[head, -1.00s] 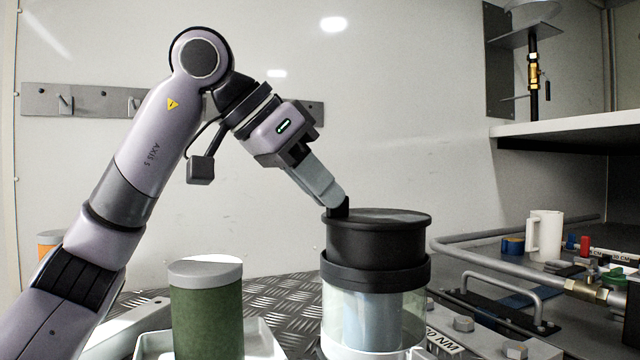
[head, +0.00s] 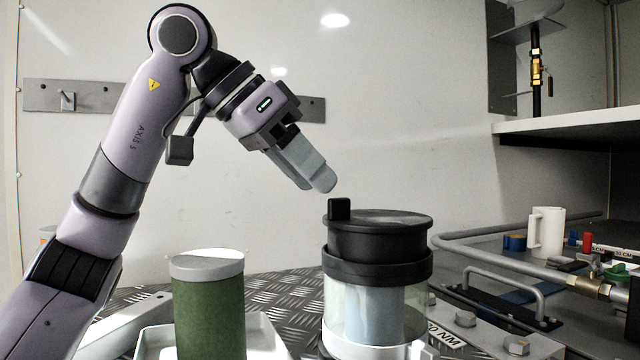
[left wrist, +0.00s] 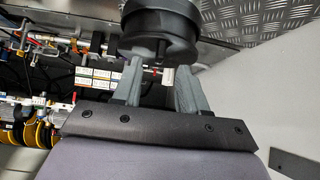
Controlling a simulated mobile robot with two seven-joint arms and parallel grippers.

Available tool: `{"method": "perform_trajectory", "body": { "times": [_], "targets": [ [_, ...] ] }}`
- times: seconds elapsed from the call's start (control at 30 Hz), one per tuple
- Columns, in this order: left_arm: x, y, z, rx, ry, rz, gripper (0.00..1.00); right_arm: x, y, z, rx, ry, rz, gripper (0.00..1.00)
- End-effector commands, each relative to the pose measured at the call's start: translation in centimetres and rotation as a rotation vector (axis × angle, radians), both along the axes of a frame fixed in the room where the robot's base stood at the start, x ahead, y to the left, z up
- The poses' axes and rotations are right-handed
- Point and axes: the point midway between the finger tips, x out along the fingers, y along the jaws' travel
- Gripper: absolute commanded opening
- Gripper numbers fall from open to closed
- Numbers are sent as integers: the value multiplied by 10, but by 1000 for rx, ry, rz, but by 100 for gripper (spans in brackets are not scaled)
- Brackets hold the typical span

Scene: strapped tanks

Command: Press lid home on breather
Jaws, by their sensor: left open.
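The breather (head: 375,310) is a clear cylinder with a pale blue-grey core and a black collar (head: 377,268). A round black lid (head: 385,240) sits on top, looking level; its lower edge meets the collar, and I cannot tell how deep it is seated. A small black tab (head: 340,208) stands up at the lid's left edge. My left gripper (head: 322,181) is open and empty, above and to the left of the tab, apart from it. In the left wrist view, the gripper's two fingers (left wrist: 160,78) are spread below the dark lid (left wrist: 160,28) and its tab.
A green canister (head: 208,310) with a grey cap stands in a white tray (head: 262,338) left of the breather. Grey pipes (head: 500,262), bolts and a white mug (head: 546,232) lie to the right. A white shelf (head: 570,125) is at upper right. The air above the lid is clear.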

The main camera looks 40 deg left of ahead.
Motion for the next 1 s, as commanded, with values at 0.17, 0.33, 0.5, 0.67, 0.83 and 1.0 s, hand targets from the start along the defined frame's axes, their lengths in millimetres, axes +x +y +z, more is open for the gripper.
{"method": "perform_trajectory", "body": {
  "times": [0.17, 0.33, 0.5, 0.67, 0.83, 1.0],
  "targets": [
    [-18, 9, 22, -2, -2, -1, 42, 0, 0, 4, 0, 0, 0, 100],
    [-26, 13, 29, -1, -1, -1, 42, 0, 0, 4, 0, 0, 0, 100],
    [-27, 14, 30, -1, 0, -1, 42, 0, 0, 4, 0, 0, 0, 100],
    [-26, 14, 29, -1, 0, -1, 42, 0, 0, 4, 0, 0, 0, 100],
    [-26, 14, 29, -1, 0, -1, 42, 0, 0, 4, 0, 0, 0, 100],
    [-26, 14, 29, -1, 0, -1, 42, 0, 0, 4, 0, 0, 0, 100]
  ]
}}
